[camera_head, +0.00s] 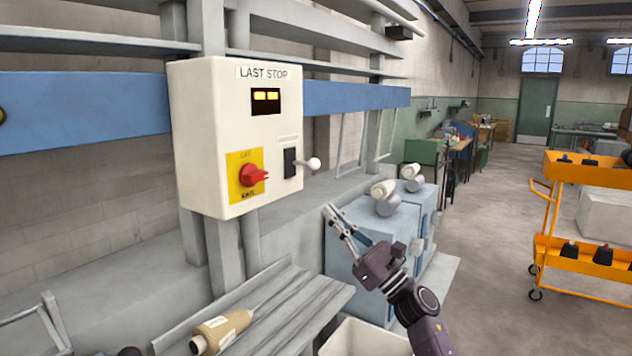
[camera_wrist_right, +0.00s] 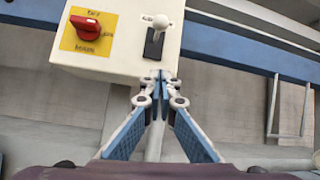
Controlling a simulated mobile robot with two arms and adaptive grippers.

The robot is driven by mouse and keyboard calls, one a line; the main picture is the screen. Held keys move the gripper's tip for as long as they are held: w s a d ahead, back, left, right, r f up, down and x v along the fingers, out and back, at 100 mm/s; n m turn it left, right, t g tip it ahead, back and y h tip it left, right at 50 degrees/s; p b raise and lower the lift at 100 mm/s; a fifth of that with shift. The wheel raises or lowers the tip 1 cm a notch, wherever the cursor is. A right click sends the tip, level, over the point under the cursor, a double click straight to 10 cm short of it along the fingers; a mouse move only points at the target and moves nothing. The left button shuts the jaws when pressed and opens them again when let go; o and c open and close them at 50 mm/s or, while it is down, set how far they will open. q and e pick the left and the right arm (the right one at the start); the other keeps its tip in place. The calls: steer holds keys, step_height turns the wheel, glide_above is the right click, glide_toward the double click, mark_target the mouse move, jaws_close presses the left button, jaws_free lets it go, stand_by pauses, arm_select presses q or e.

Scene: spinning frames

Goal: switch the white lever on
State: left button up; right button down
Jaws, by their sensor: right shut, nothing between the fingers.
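The white lever (camera_head: 313,164) has a round white knob and sits in a black slot on the right part of a cream control box. In the right wrist view the lever (camera_wrist_right: 161,23) stands at the upper end of its black slot. The control box (camera_head: 222,105) reads "LAST STOP" and has a lit yellow display. My right gripper (camera_head: 329,211) is shut and empty, below and to the right of the lever and apart from it. In the wrist view its fingertips (camera_wrist_right: 160,76) overlap the box's lower edge, below the slot. My left gripper is not in view.
A red rotary switch (camera_head: 253,175) on a yellow plate is left of the lever. A blue rail (camera_head: 85,110) runs behind the box. Blue cabinets (camera_head: 372,222) stand behind my right gripper. A wrapped cone (camera_head: 222,330) lies on the grey ledge. An orange trolley (camera_head: 585,255) stands right.

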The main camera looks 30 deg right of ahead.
mark_target(314, 164)
steer(key=p+x, duration=0.5)
steer(key=x, duration=0.5)
steer(key=shift+s+r, duration=0.2)
steer(key=s+r+p, duration=0.2)
steer(key=s+p, duration=0.1)
steer(key=shift+d, duration=0.15)
steer(key=shift+w, duration=0.1)
